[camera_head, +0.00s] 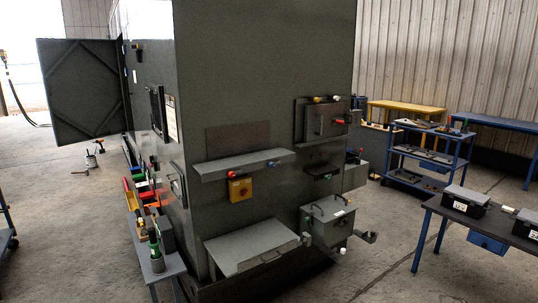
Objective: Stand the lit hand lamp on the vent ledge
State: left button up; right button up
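A grey ledge (215,171) juts from the near face of the large dark enclosure, below a darker rectangular panel (238,139) that may be the vent. I cannot pick out the hand lamp for certain. An upright item with a green body (154,243) stands on the narrow bench at the left and may be it. No glow shows on it. Neither of my grippers is in view.
A yellow switch box (240,189) hangs under the ledge, above a sloped grey cover (251,249). The narrow bench (166,269) holds several tools. An open door (80,90) sticks out left. A dark table (490,222) stands right. Floor between is clear.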

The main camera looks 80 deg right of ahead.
aim_at(241, 159)
jog(key=k+l+z, duration=0.1)
jog(key=l+z, duration=0.3)
jog(key=l, duration=0.2)
jog(key=l+z, duration=0.4)
jog(key=l, duration=0.2)
jog(key=i+l+z, duration=0.1)
jog(key=l+z, duration=0.3)
jog(key=l, duration=0.25)
jog(key=i+l+z, duration=0.2)
jog(key=l+z, duration=0.2)
jog(key=l, duration=0.15)
